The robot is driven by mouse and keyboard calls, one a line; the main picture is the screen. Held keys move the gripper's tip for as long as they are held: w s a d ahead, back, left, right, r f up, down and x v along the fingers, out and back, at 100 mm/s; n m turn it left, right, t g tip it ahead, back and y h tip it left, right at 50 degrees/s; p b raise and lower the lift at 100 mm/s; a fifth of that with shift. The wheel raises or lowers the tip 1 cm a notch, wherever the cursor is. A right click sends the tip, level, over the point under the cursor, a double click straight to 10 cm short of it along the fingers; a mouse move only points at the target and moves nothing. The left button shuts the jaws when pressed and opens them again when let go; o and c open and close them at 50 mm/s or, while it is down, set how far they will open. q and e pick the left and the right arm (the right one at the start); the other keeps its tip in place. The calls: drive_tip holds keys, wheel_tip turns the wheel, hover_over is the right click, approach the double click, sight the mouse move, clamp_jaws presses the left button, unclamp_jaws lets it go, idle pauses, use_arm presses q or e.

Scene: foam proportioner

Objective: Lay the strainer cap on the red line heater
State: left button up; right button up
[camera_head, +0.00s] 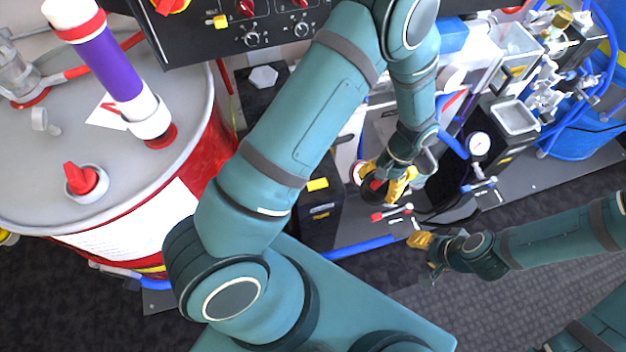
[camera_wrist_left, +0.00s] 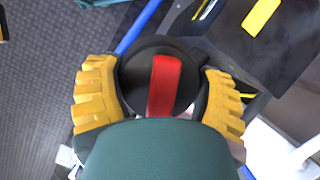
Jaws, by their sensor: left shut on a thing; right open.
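The strainer cap (camera_wrist_left: 165,85) is a round black disc with a raised red bar across it. In the left wrist view it sits between the ridged yellow fingers of my left gripper (camera_wrist_left: 160,95), which is shut on it. In the head view my left gripper (camera_head: 385,184) holds the cap (camera_head: 376,186) above the low equipment at centre right, and the cap is partly hidden by the fingers. My right gripper (camera_head: 430,243) is open and empty, lower and to the right. I cannot pick out with certainty which unit is the red line heater.
A black box with a yellow label (camera_head: 320,208) stands left of my left gripper. A pressure gauge (camera_head: 479,145) and fittings stand to the right. A large red drum (camera_head: 190,150) fills the left. A control panel (camera_head: 225,45) overhangs at the top. Grey floor lies in front.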

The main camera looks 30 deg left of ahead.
use_arm(q)
drive_tip(key=shift+s+d+f, duration=0.2)
drive_tip(key=shift+d+f, duration=0.15)
drive_tip(key=shift+f, duration=0.35)
drive_tip(key=shift+a+f, duration=0.15)
drive_tip(key=shift+a, duration=0.1)
drive_tip(key=s+a, duration=0.1)
drive_tip(key=a, duration=0.3)
drive_tip(key=a+b, duration=0.1)
drive_tip(key=a, duration=0.4)
drive_tip(key=s+a, duration=0.1)
drive_tip(key=a, duration=0.4)
drive_tip(key=shift+s, duration=0.35)
drive_tip(key=a, duration=0.1)
drive_tip(key=a+b, duration=0.1)
drive_tip(key=a, duration=0.1)
drive_tip(key=shift+s, duration=0.3)
drive_tip(key=shift+f, duration=0.3)
drive_tip(key=shift+d+r, duration=0.1)
